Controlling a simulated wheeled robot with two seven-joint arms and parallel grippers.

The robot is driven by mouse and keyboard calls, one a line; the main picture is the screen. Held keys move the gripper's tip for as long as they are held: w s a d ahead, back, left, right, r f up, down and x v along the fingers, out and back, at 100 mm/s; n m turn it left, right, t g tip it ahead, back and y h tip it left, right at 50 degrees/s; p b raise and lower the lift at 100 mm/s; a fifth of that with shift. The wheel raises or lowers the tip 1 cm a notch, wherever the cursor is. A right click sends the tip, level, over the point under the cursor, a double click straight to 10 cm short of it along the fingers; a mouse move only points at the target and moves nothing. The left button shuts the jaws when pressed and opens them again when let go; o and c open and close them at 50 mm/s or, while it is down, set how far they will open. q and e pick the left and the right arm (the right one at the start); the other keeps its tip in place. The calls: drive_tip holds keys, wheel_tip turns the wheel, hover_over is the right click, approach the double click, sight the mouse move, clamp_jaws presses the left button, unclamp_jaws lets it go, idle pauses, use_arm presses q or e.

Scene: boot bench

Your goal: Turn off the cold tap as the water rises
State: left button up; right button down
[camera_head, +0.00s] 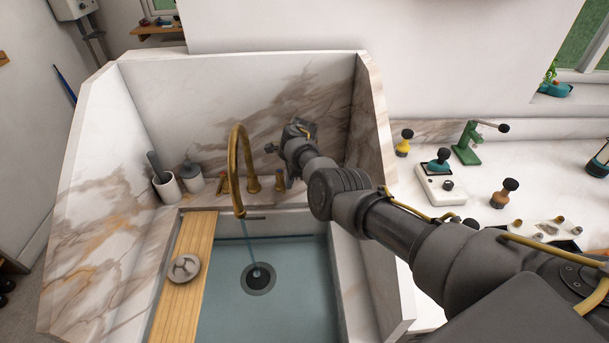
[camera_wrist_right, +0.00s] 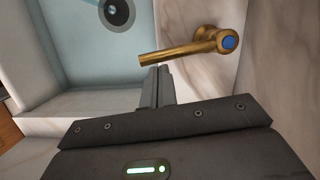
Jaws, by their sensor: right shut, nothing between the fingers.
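The cold tap is a brass lever with a blue cap (camera_wrist_right: 229,42), large in the right wrist view; in the head view its brass body (camera_head: 280,181) shows right of the curved brass spout (camera_head: 240,165). A thin stream of water (camera_head: 250,240) falls from the spout into the sink (camera_head: 337,270), where blue water covers the bottom and the drain (camera_head: 258,280). My right gripper (camera_wrist_right: 159,70) is shut and empty. Its fingertips are right by the lever's free end; I cannot tell if they touch. My left gripper is not in view.
A wooden board (camera_head: 190,250) with a round metal piece (camera_head: 184,268) lies across the sink's left side. A cup (camera_head: 167,187) and a grey jar (camera_head: 193,177) stand on the left ledge. Marble walls enclose the basin.

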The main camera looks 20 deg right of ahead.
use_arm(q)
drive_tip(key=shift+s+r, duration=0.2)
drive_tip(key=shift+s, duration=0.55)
use_arm(e)
drive_tip(key=shift+a, duration=0.65)
use_arm(q)
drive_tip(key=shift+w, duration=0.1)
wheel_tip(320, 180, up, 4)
drive_tip(key=p, duration=0.4)
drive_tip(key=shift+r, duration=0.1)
use_arm(e)
drive_tip(key=s+d+r, duration=0.2)
drive_tip(key=d+r, duration=0.4)
drive_tip(key=r, duration=0.4)
drive_tip(key=shift+r, duration=0.2)
drive_tip(key=shift+a+r, duration=0.1)
